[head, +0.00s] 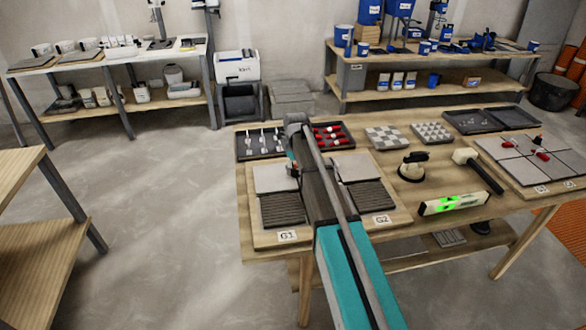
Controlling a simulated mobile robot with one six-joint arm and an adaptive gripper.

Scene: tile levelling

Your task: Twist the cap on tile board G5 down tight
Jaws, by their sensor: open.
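The right-hand tile board (506,178) lies at the right end of the table and carries grey tiles with gaps between them. A red cap (541,155) sits near its middle, with another small red part behind it. Its front labels (541,189) are too small to read, so I cannot tell which one is G5. My gripper (292,172) is over the left board, far from the red cap. It is small and partly hidden by my arm, its jaws are open, and I see nothing held in it.
The left board (255,238) has labels G1 and G2. Behind it are a tray of white clips (262,142) and a tray of red caps (348,141). A suction cup (412,167), a mallet (478,168) and a green-lit level (453,204) stand between the boards.

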